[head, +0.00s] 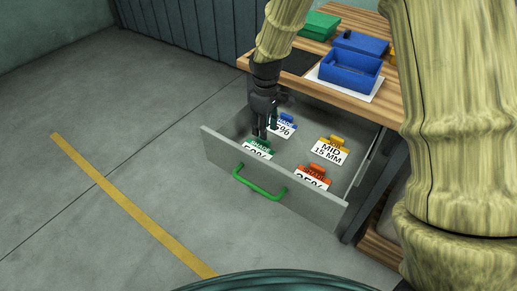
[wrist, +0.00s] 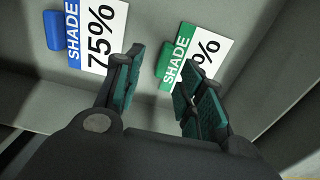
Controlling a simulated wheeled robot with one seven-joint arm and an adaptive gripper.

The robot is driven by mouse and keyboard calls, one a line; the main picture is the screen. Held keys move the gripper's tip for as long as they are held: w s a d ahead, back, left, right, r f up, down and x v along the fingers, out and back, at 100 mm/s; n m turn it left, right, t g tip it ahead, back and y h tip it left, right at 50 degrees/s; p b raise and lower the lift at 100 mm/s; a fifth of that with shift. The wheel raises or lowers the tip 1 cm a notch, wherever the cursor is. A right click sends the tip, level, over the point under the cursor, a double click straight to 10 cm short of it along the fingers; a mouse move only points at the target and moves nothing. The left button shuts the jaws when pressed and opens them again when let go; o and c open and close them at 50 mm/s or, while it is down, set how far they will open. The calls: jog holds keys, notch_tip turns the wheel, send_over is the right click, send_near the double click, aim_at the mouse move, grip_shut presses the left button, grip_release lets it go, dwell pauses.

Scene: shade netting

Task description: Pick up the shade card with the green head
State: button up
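The shade card with the green head (head: 258,148) lies in the open drawer, near its front left. In the wrist view the same card (wrist: 204,40) shows a green "SHADE" strip and part of a "%" figure; my right finger covers its lower part. My gripper (head: 265,134) points down into the drawer just over this card. In the wrist view my gripper (wrist: 159,72) has its fingers apart with nothing between them. The card's green end lies beyond the fingertips, toward the right finger. Whether the fingers touch the card cannot be told.
Also in the drawer (head: 226,154) are a blue-headed 75% card (wrist: 101,32), a yellow-headed "MID 15 MM" card (head: 329,151) and an orange-headed card (head: 312,178). The drawer has a green handle (head: 258,187). A blue bin (head: 350,76) stands on the wooden top.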

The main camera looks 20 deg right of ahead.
aim_at(260, 148)
jog(key=f, duration=0.4)
jog(key=shift+s+a+f, duration=0.15)
jog(key=shift+s+f, duration=0.05)
jog(key=shift+f, duration=0.1)
grip_shut()
